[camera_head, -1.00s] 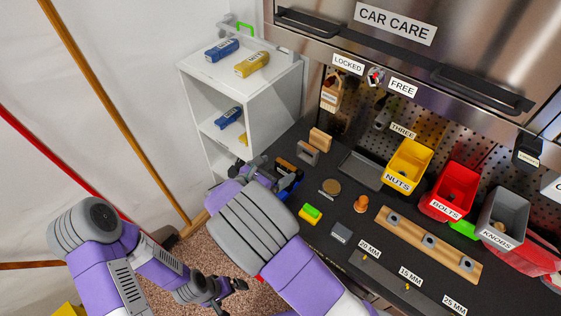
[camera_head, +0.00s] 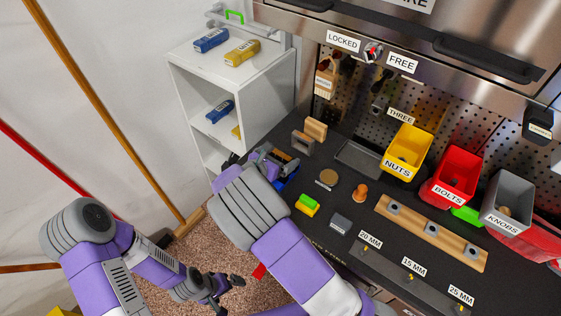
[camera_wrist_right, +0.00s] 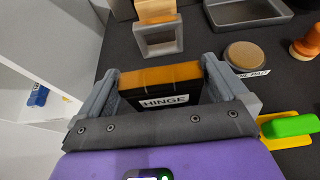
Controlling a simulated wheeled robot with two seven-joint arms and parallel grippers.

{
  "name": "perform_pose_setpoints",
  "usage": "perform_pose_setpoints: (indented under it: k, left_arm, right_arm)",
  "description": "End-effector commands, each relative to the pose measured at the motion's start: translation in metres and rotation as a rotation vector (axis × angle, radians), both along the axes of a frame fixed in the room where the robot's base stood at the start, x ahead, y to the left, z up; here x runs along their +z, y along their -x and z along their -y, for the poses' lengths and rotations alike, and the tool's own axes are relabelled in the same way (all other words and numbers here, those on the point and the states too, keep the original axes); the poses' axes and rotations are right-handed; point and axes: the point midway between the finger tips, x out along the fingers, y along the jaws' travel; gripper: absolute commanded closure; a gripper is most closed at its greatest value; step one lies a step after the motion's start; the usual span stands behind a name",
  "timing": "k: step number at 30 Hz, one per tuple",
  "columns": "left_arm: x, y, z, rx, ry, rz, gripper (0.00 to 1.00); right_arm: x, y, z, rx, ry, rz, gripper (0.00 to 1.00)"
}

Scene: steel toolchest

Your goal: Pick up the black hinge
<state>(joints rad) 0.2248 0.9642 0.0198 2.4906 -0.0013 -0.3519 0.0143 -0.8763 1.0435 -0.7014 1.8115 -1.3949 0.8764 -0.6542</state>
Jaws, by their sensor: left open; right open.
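In the head view my right gripper (camera_head: 277,160) is at the bench's left end and largely hides the hinge. My left gripper (camera_head: 226,290) is open and empty, low over the speckled floor.
A grey square frame (camera_wrist_right: 160,40) with a wooden block stands just beyond the hinge. A round brown disc (camera_wrist_right: 247,56) and a green-and-yellow block (camera_wrist_right: 288,126) lie to the right. A white shelf (camera_head: 230,95) stands close on the left. Yellow, red and grey bins line the back.

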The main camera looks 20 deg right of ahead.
Motion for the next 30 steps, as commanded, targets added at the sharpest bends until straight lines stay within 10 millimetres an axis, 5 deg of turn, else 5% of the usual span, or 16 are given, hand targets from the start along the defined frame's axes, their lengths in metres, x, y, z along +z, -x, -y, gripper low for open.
perform_pose_setpoints:
  k: [7,18,30]
  left_arm:
    - [0.000,0.000,0.000,0.000,0.000,0.000,0.00]
    - [0.000,0.000,0.000,0.000,0.000,0.000,0.00]
    - [0.001,0.000,0.000,0.000,0.000,0.000,0.00]
  right_arm:
    - [-0.001,-0.003,0.003,0.001,0.000,0.000,0.00]
    - [-0.001,-0.003,0.003,0.001,0.001,0.002,0.53]
    - [0.009,-0.003,0.003,0.001,0.000,0.003,0.53]
